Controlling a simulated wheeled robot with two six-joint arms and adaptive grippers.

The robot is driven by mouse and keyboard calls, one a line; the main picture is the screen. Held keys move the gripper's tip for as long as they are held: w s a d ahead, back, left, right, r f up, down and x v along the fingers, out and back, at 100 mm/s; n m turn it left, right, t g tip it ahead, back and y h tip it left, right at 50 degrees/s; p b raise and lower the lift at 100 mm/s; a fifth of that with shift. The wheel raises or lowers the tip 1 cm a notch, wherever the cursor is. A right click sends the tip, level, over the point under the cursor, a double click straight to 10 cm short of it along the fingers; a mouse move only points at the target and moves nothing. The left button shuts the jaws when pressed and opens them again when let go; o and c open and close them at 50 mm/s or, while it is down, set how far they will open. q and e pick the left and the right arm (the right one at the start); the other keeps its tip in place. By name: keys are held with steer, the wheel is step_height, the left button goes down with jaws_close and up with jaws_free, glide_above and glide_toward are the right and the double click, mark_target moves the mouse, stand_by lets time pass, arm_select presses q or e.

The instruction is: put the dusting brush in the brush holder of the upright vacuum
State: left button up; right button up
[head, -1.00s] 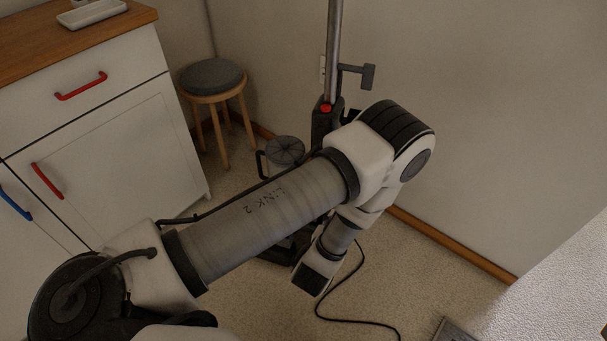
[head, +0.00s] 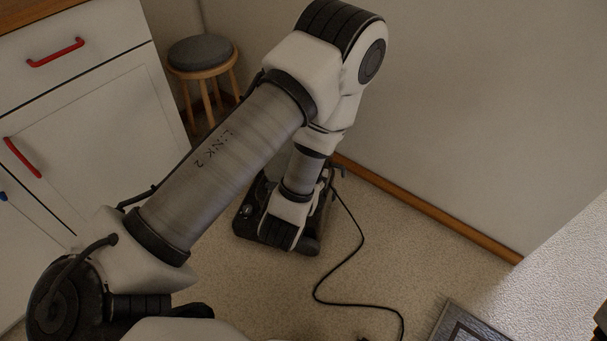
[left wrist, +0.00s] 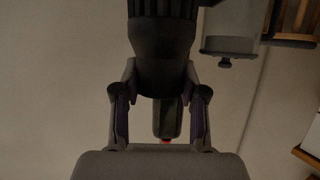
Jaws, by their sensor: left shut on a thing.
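The upright vacuum's black base (head: 248,222) stands on the floor in the head view. My left arm covers most of the vacuum, and the brush holder cannot be made out. My left gripper (left wrist: 161,82) shows in the left wrist view, shut on the dark dusting brush (left wrist: 164,45). The brush's ribbed, wider end points to the top of that view. A narrow dark part with a red spot shows between the fingers; I cannot tell whether it belongs to the brush. In the head view the left gripper is hidden behind my arm. My right gripper is out of view.
A black cord (head: 362,238) runs over the floor from the vacuum. A round stool (head: 200,53) stands by the wall, beside a white cabinet (head: 85,120). A dark-edged mat (head: 465,328) lies at lower right. A grey box-like part (left wrist: 230,32) is unclear.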

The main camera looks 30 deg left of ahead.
arm_select(q)
steer(key=w+a+f+b, duration=0.2)
steer(key=w+a+f, duration=0.1)
steer(key=w+a+f+b, duration=0.1)
steer(key=a, duration=0.1)
steer(key=shift+w+a+f, duration=0.2)
steer(key=shift+w+a, duration=0.05)
steer(key=shift+w, duration=0.1)
steer(key=shift+r, duration=0.2)
steer(key=o, duration=1.1)
steer(key=shift+f, duration=0.15)
steer(key=shift+o, duration=0.2)
